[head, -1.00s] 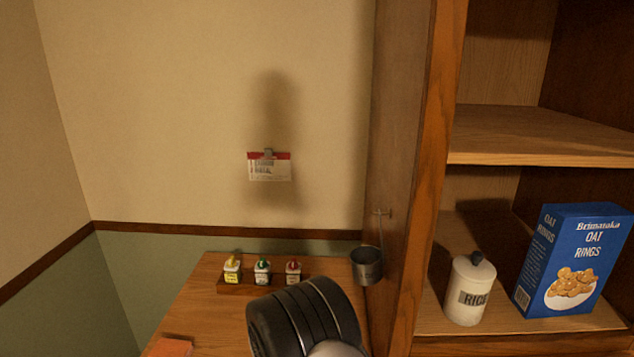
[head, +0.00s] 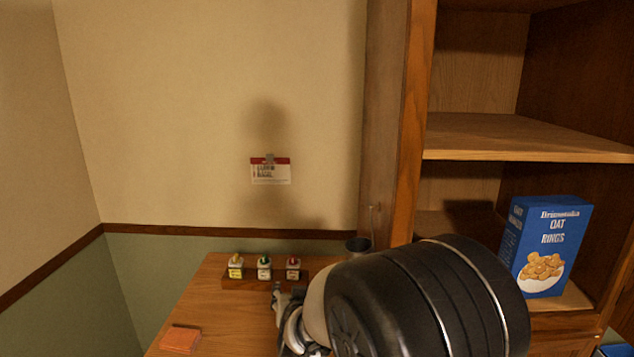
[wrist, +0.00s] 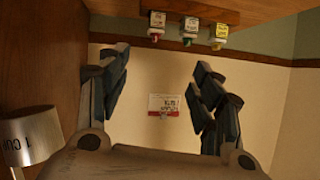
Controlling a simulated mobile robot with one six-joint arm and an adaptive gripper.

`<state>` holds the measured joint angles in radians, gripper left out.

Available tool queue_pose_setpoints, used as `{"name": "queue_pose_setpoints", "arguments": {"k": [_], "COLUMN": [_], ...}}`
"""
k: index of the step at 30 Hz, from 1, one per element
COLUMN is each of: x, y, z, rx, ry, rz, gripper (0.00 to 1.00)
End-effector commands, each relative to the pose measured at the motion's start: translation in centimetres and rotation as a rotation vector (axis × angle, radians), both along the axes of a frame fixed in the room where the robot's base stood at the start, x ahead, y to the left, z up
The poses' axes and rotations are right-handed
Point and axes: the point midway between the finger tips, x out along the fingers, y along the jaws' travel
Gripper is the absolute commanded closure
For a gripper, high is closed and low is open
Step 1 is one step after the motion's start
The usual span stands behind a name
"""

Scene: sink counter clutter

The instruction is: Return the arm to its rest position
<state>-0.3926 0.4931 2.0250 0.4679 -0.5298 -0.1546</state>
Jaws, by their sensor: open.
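My gripper (wrist: 160,82) is open, with its two fingers spread and nothing between them in the wrist view. That view is upside down, and past the fingers it shows the wall and a red-and-white card (wrist: 164,104). In the head view my dark arm (head: 430,305) fills the lower right middle, over the wooden counter. It hides most of my gripper and part of the shelf.
Three small bottles (head: 264,267) stand in a wooden rack on the counter. An orange block (head: 181,339) lies at front left. A metal cup (wrist: 36,136) hangs close beside my gripper. A blue cereal box (head: 545,245) stands in the shelf (head: 520,137).

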Motion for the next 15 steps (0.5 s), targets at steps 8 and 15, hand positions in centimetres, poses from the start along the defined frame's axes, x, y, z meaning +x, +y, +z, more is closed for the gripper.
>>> {"name": "queue_pose_setpoints", "arguments": {"k": [8, 15], "x": [-10.0, -22.6], "y": [-6.2, -12.3], "z": [7.8, 9.9], "rx": [0.006, -0.051], "ry": [0.213, 0.419], "rz": [0.075, 0.077], "gripper": [0.41, 0.41]}}
